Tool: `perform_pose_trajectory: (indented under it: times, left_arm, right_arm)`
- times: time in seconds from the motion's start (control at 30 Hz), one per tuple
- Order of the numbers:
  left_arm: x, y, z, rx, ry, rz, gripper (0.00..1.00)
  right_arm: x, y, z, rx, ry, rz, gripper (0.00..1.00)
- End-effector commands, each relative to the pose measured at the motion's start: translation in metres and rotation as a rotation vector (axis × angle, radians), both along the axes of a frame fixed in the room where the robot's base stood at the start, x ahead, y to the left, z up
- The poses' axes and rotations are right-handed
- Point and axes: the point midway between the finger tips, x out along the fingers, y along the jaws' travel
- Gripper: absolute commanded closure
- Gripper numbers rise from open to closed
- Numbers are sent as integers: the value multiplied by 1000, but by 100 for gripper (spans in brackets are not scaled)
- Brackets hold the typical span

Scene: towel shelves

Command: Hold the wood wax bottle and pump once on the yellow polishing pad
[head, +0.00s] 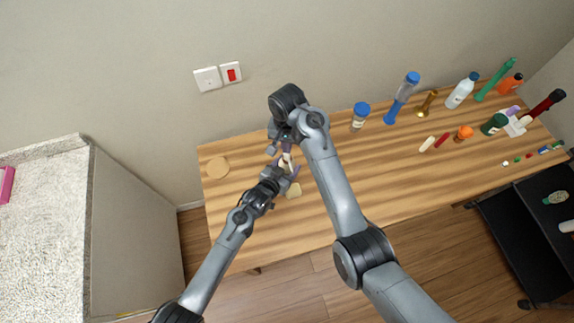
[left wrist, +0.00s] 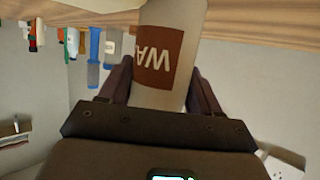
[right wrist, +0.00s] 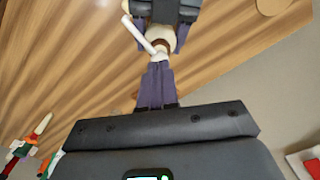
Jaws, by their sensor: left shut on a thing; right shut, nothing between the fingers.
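The wood wax bottle shows large in the left wrist view, with a pale body (left wrist: 172,92) and a brown label reading "WA". My left gripper (head: 291,177) is shut around the bottle's body. In the right wrist view the bottle has a white pump nozzle (right wrist: 138,34) pointing to the upper left. My right gripper (right wrist: 160,66) is shut with its fingertips together, right at the pump top; I cannot tell whether they touch. It also shows in the head view (head: 287,146), just beyond the bottle. A pale yellow pad (head: 293,190) lies on the table beside my left gripper, partly covered by it.
A round wooden disc (head: 217,168) lies at the table's left end. A blue-capped jar (head: 360,117), a blue tube (head: 401,98) and several bottles and small tools stand or lie to the right. The front middle of the wooden table (head: 300,225) is clear.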

Motion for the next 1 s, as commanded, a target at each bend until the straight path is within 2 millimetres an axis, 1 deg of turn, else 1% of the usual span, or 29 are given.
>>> perform_pose_trajectory:
  times: [0.57, 0.77, 1.0]
  left_arm:
    - [0, 0, 0, 0, 1, -1, 74]
    - [0, 0, 0, 0, 1, -1, 74]
    - [0, 0, 0, 0, 1, -1, 74]
  right_arm:
    - [0, 0, 2, 0, -1, 0, 100]
    - [1, 0, 16, 1, -2, -1, 100]
    - [1, 0, 40, 0, -3, -1, 100]
